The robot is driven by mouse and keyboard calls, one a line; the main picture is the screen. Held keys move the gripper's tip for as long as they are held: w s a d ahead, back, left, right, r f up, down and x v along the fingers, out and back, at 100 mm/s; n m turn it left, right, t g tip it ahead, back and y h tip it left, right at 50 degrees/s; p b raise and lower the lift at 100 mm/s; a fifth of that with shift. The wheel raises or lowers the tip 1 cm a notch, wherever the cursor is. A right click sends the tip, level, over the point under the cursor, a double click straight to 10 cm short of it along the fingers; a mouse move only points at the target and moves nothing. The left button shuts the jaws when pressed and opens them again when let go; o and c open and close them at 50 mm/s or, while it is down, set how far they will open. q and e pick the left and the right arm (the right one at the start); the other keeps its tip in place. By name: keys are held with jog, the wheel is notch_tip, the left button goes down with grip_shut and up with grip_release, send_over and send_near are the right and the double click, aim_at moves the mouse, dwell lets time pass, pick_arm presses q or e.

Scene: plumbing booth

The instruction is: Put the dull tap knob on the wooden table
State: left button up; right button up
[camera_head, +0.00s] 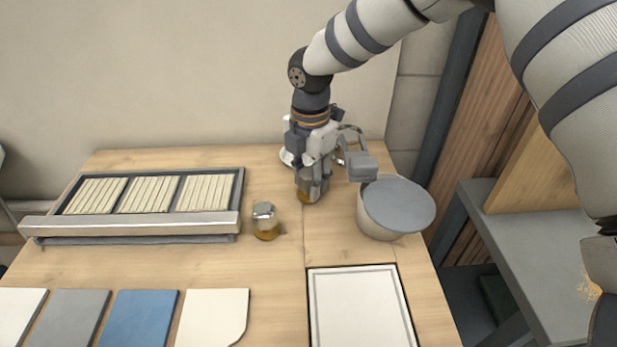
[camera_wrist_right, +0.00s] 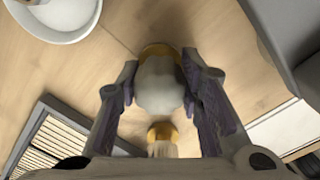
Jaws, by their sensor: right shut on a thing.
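My right gripper (camera_head: 314,188) is shut on a tap knob with a pale, matte grey body and a brass base (camera_head: 307,196). In the right wrist view the dull knob (camera_wrist_right: 160,85) sits between the two fingers (camera_wrist_right: 160,92). It is low over the wooden table (camera_head: 275,185); I cannot tell whether it touches the top. A second knob (camera_head: 265,220), shinier grey on a brass base, stands on the table to the left of the gripper. It also shows partly in the right wrist view (camera_wrist_right: 162,133). My left gripper is not in view.
A grey-lidded round tub (camera_head: 398,207) stands close to the right of the gripper. A tray with slatted panels (camera_head: 130,226) lies at the left. A white framed panel (camera_head: 360,310) and several tiles, one blue (camera_head: 147,318), lie at the front. Bare wood surrounds the second knob.

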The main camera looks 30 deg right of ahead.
aim_at(310, 172)
jog(key=shift+f, duration=0.15)
jog(key=o, duration=1.2)
notch_tip(310, 172, up, 12)
jog(key=shift+s+r+p, duration=0.15)
jog(key=shift+r+p, duration=0.05)
jog(key=shift+p, duration=0.1)
